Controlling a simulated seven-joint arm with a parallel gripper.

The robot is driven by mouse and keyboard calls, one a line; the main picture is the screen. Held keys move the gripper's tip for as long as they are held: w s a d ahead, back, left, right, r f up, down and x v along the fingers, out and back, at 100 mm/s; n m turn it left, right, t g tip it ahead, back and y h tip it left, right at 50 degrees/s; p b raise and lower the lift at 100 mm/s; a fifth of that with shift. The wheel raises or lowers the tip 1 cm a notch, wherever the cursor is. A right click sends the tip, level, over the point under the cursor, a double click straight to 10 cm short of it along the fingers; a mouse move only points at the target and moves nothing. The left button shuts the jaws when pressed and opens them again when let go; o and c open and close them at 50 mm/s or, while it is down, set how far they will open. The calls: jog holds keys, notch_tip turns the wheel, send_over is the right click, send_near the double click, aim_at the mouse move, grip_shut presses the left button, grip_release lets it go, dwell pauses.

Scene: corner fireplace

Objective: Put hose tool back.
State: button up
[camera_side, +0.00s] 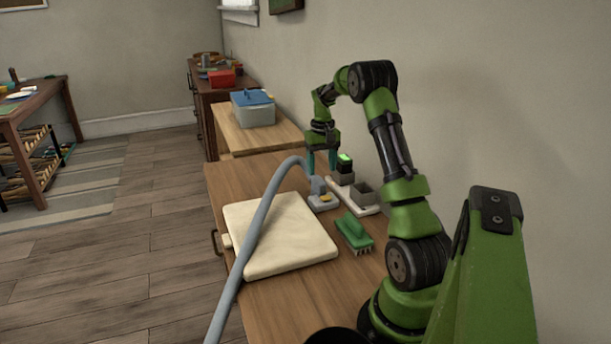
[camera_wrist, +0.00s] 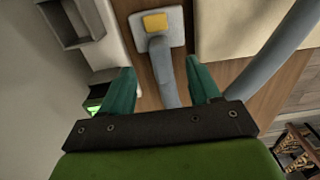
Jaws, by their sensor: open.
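The grey hose tool (camera_side: 322,196) lies on the wooden table, with a yellow patch on its flat head and a long grey hose (camera_side: 262,222) arching from it across a cream cushion. In the wrist view the hose tool (camera_wrist: 157,38) shows its head near the top, and its grey neck runs down between my fingers. My gripper (camera_side: 321,160) is open, pointing down above the tool's neck; its teal fingers (camera_wrist: 160,85) stand on either side of the neck in the wrist view. A white base (camera_side: 368,208) with an empty grey square holder (camera_side: 361,193) stands beside the tool.
A dark block with a lit green top (camera_side: 344,161) stands on the white base, close to my gripper. A green brush (camera_side: 354,232) lies in front. The cream cushion (camera_side: 285,245) fills the table's left part. A lidded grey box (camera_side: 253,108) stands on the farther table.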

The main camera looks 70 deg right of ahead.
aim_at(321, 182)
notch_tip(321, 182, up, 5)
jog(key=w+a+r+n+t, duration=0.15)
jog(key=a+r, duration=0.35)
jog(key=a, duration=0.7)
jog(key=w+a+r+n+t, duration=0.15)
jog(key=a+r, duration=0.35)
jog(key=a, duration=0.6)
jog(key=s+a+n+t+y, duration=0.1)
jog(key=s+a+t, duration=0.1)
jog(key=s+a, duration=0.3)
jog(key=s+a+f+n+t+y, duration=0.1)
jog(key=s+a, duration=0.5)
jog(key=a, duration=0.8)
jog(key=shift+a+f+t, duration=0.15)
jog(key=shift+a+t, duration=0.1)
jog(key=shift+t, duration=0.35)
